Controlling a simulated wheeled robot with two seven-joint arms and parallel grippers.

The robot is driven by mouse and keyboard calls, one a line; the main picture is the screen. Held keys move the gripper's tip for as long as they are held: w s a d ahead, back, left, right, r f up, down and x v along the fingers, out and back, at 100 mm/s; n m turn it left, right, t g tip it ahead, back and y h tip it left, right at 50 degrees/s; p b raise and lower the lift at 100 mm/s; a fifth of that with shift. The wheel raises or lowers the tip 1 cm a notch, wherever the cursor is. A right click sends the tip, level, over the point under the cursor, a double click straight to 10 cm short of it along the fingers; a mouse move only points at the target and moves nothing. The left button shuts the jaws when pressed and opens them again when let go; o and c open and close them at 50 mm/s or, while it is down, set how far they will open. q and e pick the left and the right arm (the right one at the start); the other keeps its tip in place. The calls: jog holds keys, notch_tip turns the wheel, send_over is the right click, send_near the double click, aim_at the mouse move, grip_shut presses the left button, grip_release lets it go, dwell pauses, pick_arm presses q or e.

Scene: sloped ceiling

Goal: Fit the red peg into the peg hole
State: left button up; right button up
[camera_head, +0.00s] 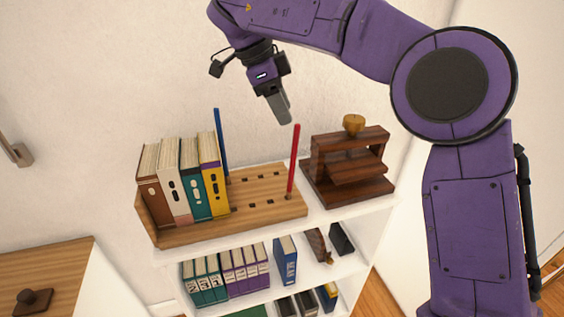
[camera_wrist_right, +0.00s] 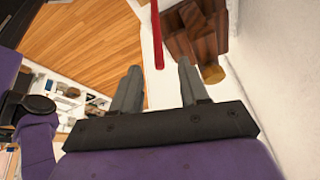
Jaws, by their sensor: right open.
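The red peg (camera_head: 294,160) stands upright at the right end of a wooden peg board (camera_head: 262,205) on top of the white shelf. Its lower end meets the board; I cannot tell how deep it sits in a hole. Several empty holes show in the board, left of the peg. My right gripper (camera_head: 280,114) is above and left of the peg's top, apart from it, and points down. In the right wrist view its two fingers (camera_wrist_right: 158,86) are open and empty, with the red peg (camera_wrist_right: 157,38) beyond them. My left gripper is not in view.
A blue peg (camera_head: 221,145) stands at the back of the board. Several books (camera_head: 190,180) stand on its left part. A dark wooden press with a brass knob (camera_head: 347,165) stands right of the board. The wall (camera_head: 180,80) is close behind.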

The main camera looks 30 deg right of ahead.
jog(key=b, duration=0.2)
send_over(292, 170)
jog(key=d, duration=0.1)
notch_tip(292, 170, down, 10)
jog(key=shift+s+r, duration=0.25)
jog(key=shift+s, duration=0.05)
grip_shut()
